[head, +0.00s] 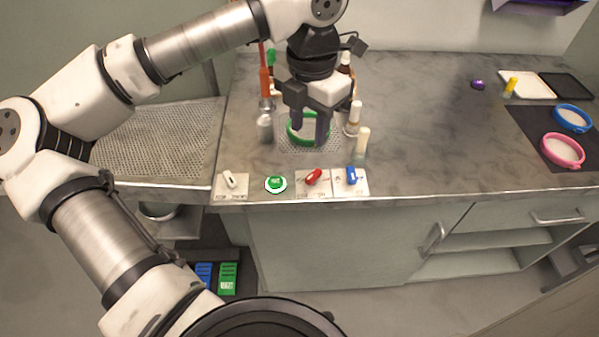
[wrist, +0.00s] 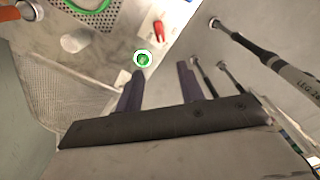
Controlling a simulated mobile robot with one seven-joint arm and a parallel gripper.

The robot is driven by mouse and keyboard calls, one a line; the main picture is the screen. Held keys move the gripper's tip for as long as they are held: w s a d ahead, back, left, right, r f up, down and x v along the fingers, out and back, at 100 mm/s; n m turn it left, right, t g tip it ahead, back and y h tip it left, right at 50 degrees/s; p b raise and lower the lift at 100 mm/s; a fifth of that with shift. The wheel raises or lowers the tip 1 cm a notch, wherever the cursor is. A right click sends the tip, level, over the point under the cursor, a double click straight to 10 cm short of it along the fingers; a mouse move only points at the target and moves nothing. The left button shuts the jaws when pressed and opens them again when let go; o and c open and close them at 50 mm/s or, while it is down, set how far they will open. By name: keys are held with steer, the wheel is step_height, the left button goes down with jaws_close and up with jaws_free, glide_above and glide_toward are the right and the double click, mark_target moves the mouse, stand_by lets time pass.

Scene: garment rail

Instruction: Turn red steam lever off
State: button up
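The red lever (head: 313,177) sits on a pale plate near the counter's front edge, between a green round button and a blue lever. It lies slanted on its plate, its upper end toward the right. In the wrist view the red lever (wrist: 158,30) shows near the top, beyond the fingertips. My gripper (head: 310,134) is above the counter, farther back than the red lever and apart from it. In the wrist view my gripper (wrist: 161,68) has its two dark fingers wide apart with nothing between them.
The green button (head: 276,184) and white lever (head: 230,181) are left of the red lever; the blue lever (head: 352,175) is close on its right. A green ring (head: 292,127), bottles and cups stand behind.

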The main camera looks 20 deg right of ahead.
mark_target(308, 178)
step_height(308, 178, down, 13)
steer(key=shift+d+f+p, duration=0.1)
steer(key=shift+f+p, duration=0.1)
steer(key=shift+p, duration=1.05)
steer(key=shift+c, duration=0.5)
jaws_close()
